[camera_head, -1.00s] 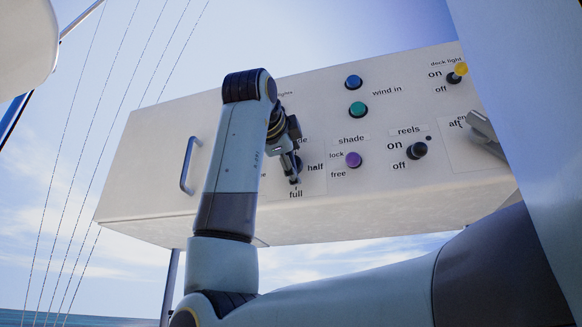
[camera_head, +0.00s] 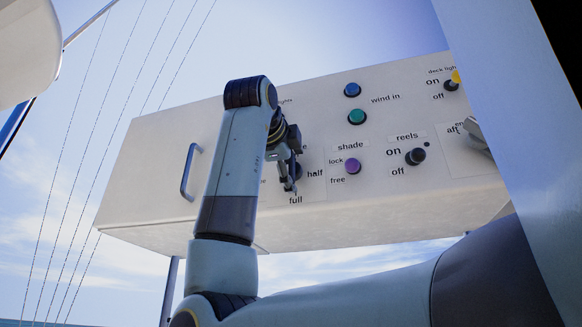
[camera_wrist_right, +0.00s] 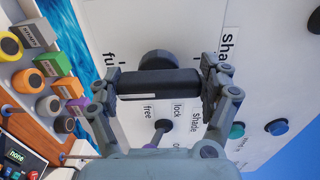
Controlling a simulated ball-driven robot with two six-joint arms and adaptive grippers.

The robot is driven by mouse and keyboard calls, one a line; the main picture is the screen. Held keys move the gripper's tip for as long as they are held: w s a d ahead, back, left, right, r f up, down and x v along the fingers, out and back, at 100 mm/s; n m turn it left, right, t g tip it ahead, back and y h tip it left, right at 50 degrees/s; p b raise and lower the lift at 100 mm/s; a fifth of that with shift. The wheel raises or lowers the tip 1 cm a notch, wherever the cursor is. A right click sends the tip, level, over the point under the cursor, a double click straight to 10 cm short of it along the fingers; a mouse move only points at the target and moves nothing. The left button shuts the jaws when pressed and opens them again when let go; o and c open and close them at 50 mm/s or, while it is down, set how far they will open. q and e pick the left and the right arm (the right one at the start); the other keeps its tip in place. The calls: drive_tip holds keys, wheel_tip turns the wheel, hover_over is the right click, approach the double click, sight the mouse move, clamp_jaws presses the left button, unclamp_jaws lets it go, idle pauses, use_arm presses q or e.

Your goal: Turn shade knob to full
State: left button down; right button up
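The shade knob (camera_wrist_right: 160,84) is a black bar handle on a round base. It fills the space between the fingers of my right gripper (camera_wrist_right: 160,88) in the right wrist view. One finger is at each end of the bar, and both seem to touch it. The bar lies along the line between the "full" and "shade" labels, with a pale mark near its "full" end. The finger on that side partly hides "full". In the head view my right gripper (camera_head: 290,172) is at the panel above "full" and largely covers the knob. My left gripper is not in view.
On the white panel (camera_head: 220,225), a purple shade lock knob (camera_head: 352,166), a black reels knob (camera_head: 415,157), and green (camera_head: 356,117) and blue (camera_head: 352,90) buttons lie to the right. A handle (camera_head: 188,172) sticks out at left. The wrist view shows coloured knobs (camera_wrist_right: 45,65) at left.

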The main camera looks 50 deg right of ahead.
sight(288, 164)
drive_tip(key=shift+o, duration=1.3)
drive_tip(key=shift+a, duration=0.1)
drive_tip(key=v, duration=0.7)
drive_tip(key=shift+a, duration=0.15)
drive_tip(key=shift+f, duration=0.15)
